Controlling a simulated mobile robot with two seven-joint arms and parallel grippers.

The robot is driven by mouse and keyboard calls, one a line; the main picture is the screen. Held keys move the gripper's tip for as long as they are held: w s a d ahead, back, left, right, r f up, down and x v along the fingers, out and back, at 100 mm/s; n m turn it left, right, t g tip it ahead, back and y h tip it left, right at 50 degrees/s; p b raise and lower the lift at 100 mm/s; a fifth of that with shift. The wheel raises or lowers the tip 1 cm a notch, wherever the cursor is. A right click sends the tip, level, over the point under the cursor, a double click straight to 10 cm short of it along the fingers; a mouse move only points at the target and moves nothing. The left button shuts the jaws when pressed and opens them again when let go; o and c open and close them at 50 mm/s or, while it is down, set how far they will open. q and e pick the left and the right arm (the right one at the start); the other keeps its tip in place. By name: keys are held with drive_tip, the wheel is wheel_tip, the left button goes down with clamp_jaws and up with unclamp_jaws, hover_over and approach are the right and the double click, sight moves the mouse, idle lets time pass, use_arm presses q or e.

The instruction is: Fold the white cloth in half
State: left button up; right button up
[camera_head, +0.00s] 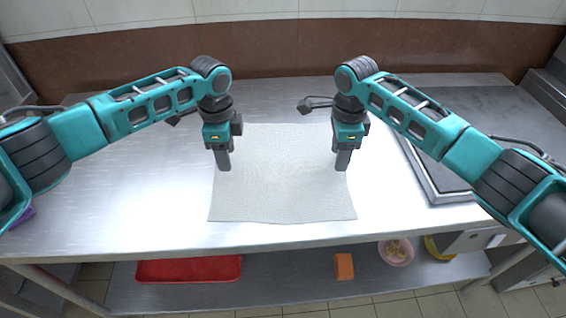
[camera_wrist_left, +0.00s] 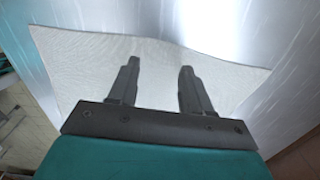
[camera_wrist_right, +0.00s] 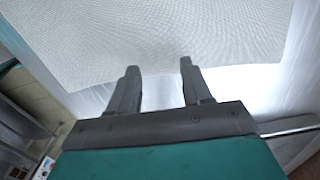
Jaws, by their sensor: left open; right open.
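The white cloth (camera_head: 280,185) lies flat and spread out on the steel table, roughly square. It also shows in the left wrist view (camera_wrist_left: 155,85) and in the right wrist view (camera_wrist_right: 150,35). My left gripper (camera_head: 224,168) is over the cloth's left side, its two fingers apart and empty in the left wrist view (camera_wrist_left: 157,65). My right gripper (camera_head: 342,168) is over the cloth's right side, also open and empty in the right wrist view (camera_wrist_right: 159,65). Both point down. The exact height above the cloth is hard to tell.
The steel table (camera_head: 130,205) is clear left of the cloth. A raised metal-edged unit (camera_head: 440,190) stands on the right. On the lower shelf are a red tray (camera_head: 190,270), an orange block (camera_head: 344,266) and a pink bowl (camera_head: 396,252). A tiled wall is behind.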

use_arm(q)
drive_tip(key=shift+f, duration=0.5)
use_arm(e)
drive_tip(key=shift+f, duration=0.45)
use_arm(q)
drive_tip(key=shift+f, duration=0.1)
use_arm(e)
drive_tip(key=shift+f, duration=0.15)
use_arm(q)
clamp_jaws()
use_arm(e)
clamp_jaws()
